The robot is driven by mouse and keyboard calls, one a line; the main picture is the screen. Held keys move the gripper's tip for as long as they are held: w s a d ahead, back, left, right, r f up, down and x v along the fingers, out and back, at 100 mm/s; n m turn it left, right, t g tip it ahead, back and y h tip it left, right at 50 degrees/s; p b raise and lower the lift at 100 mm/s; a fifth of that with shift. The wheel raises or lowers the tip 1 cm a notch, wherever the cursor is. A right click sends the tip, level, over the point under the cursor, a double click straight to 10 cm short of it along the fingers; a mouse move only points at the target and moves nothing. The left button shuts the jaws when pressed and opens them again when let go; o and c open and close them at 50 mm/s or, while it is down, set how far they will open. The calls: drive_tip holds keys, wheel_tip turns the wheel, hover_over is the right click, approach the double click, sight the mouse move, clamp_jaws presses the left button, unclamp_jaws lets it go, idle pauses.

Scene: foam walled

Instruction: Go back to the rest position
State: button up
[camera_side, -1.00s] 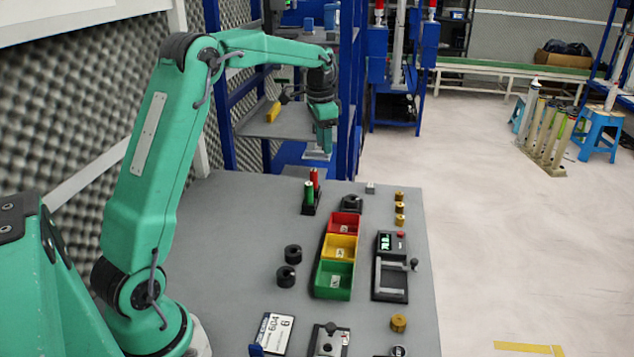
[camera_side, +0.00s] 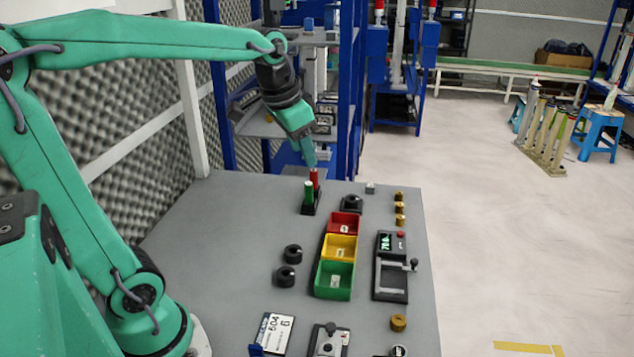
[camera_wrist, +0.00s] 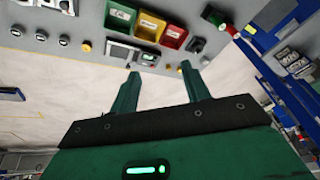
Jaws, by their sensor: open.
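My gripper (camera_side: 311,163) is in the side view above the far end of the grey table (camera_side: 222,222), near the red and green cylinders, pointing down and to the right. In the wrist view my gripper (camera_wrist: 158,68) shows two green fingers spread apart with nothing between them. The red cylinder (camera_side: 315,178) and green cylinder (camera_side: 308,191) stand upright in a black holder. In the side view the fingertips appear close to the top of the red cylinder; I cannot tell whether they touch.
A row of red (camera_side: 344,223), yellow (camera_side: 340,247) and green (camera_side: 335,279) bins lies mid-table. A black device with a display (camera_side: 391,268) stands to their right. Black round knobs (camera_side: 292,254) and brass pieces (camera_side: 400,220) sit around them. A foam wall (camera_side: 165,150) is at left; a blue rack (camera_side: 217,90) stands behind.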

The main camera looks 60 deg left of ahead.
drive_tip(key=s+d+f+t, duration=0.1)
drive_tip(key=s+d+f, duration=0.1)
drive_tip(key=s, duration=0.4)
drive_tip(key=s+d+f+n, duration=0.1)
drive_tip(key=s+d+f, duration=0.1)
drive_tip(key=s, duration=0.4)
drive_tip(key=shift+s+d+f+n+t+h, duration=0.2)
drive_tip(key=shift+d+f+n+t+h, duration=0.15)
drive_tip(key=shift+d, duration=0.35)
